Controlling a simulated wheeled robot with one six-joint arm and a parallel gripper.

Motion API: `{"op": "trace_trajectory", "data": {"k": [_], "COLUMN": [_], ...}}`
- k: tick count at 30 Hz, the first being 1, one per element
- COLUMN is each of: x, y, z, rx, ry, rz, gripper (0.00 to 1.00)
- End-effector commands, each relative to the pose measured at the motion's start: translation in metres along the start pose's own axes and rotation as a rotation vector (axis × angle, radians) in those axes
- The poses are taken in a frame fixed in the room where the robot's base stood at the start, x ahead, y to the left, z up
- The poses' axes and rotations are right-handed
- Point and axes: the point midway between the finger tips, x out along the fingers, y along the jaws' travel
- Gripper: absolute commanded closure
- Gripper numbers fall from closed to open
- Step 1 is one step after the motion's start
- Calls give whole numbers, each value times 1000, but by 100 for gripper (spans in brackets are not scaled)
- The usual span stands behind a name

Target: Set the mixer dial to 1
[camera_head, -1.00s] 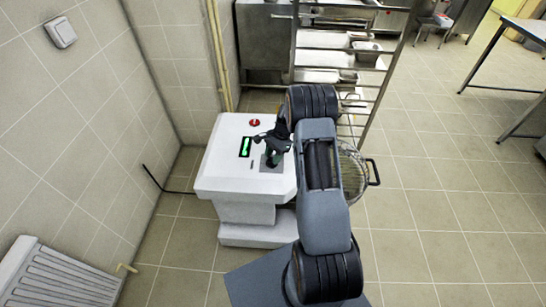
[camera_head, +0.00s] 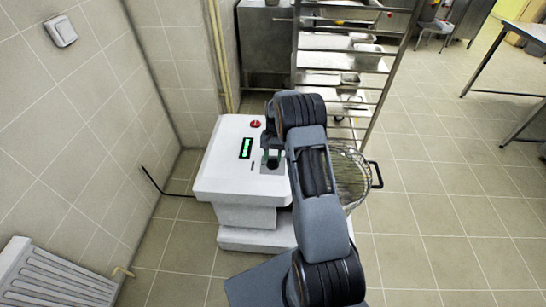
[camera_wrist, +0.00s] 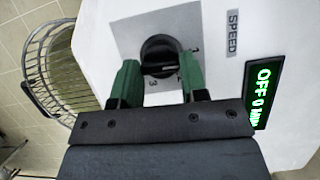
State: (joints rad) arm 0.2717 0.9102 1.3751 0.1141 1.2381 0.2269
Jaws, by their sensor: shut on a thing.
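The mixer (camera_head: 225,180) is a white unit by the tiled wall, with a grey plate, a green display and a red button on top. Its black dial (camera_wrist: 158,50) sits on the grey plate in the wrist view. A "3" shows beside the dial; another mark at its right is hard to read. My gripper (camera_wrist: 159,62) has its green fingers on both sides of the dial, shut on it.
A red button (camera_head: 255,124) is behind the display. A wire basket (camera_head: 350,178) adjoins the mixer's right side. A metal rack (camera_head: 345,75) stands behind. The tiled wall is close on the left. Open floor lies to the right.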

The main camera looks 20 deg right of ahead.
Motion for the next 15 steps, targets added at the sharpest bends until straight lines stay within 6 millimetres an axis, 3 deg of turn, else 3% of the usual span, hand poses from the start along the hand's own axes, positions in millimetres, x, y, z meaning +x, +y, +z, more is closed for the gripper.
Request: {"op": "trace_trajectory", "data": {"k": [15], "x": [-2], "y": [-1], "z": [-1], "rx": [-57], "ry": [7], "rz": [22], "gripper": [84]}}
